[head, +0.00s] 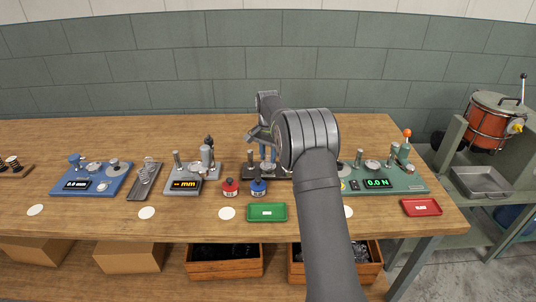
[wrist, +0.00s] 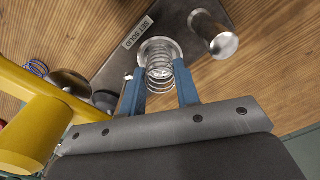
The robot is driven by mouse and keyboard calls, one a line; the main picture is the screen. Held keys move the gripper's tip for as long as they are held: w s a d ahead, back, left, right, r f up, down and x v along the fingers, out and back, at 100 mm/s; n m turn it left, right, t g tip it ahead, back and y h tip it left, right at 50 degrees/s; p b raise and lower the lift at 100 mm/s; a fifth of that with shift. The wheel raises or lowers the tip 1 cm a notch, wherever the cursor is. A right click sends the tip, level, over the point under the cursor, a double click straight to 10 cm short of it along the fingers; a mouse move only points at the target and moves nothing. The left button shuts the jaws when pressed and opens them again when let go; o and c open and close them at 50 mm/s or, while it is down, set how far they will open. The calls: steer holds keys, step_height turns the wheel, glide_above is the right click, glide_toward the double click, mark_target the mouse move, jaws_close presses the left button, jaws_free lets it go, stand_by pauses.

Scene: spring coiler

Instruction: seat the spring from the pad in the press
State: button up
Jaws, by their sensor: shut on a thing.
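A steel coil spring (wrist: 158,70) stands between the two blue fingers of my gripper (wrist: 161,92) in the wrist view. My gripper is shut on it. The spring's far end lies over a round metal seat (wrist: 152,45) on a grey labelled plate (wrist: 118,62); I cannot tell whether it touches. A thick steel post (wrist: 213,34) rises beside the seat. In the head view my gripper (head: 267,153) is low over a dark fixture (head: 250,171) at the middle of the bench; the spring is too small to make out there. I cannot tell for certain which fixture is the press.
A green station (head: 405,183) with a 0.0 N display and orange-knobbed lever stands right.

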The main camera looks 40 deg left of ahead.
stand_by(0.3)
steer(key=o, duration=1.1)
steer(key=shift+o, duration=0.2)
steer(key=shift+r, duration=0.15)
steer(key=shift+r, duration=4.25)
steer(key=shift+o, duration=0.2)
